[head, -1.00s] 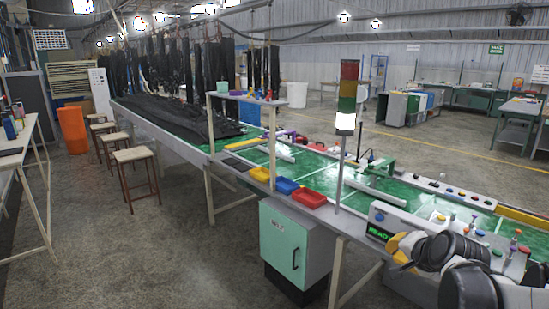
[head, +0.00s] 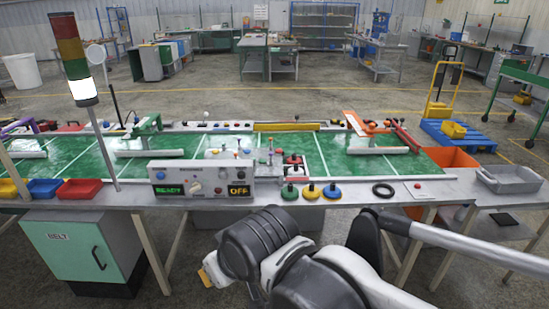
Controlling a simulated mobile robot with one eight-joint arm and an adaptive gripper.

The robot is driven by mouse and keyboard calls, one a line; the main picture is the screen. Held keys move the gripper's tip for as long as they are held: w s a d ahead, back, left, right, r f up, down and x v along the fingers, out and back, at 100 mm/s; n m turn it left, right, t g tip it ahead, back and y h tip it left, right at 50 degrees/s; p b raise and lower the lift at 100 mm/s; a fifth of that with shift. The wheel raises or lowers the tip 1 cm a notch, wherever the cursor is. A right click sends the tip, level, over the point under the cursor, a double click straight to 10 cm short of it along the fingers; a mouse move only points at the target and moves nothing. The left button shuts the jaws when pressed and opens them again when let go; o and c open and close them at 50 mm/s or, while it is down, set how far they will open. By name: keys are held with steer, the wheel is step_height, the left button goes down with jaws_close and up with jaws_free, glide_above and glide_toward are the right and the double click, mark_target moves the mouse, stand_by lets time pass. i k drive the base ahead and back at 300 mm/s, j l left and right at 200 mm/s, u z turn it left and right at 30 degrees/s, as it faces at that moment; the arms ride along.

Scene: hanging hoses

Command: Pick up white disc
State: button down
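A green disc (head: 290,192), a yellow disc (head: 311,191) and a blue disc (head: 332,192) with knobs stand in a row on the bench's front edge. My arm fills the bottom middle, in front of the bench. My gripper (head: 207,273) seems to be at the yellow-tipped end, partly hidden; its fingers are unclear.
Red and blue bins (head: 78,190) sit further left. Open floor lies behind the bench.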

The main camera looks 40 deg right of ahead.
mark_target(295, 170)
steer(key=z, duration=1.35)
steer(key=i+l, duration=0.1)
steer(key=l, duration=0.25)
steer(key=i+l, duration=0.15)
steer(key=l, duration=0.2)
steer(key=i+l, duration=0.1)
steer(key=l, duration=0.2)
steer(key=i+l, duration=0.15)
steer(key=l, duration=0.2)
steer(key=u, duration=0.05)
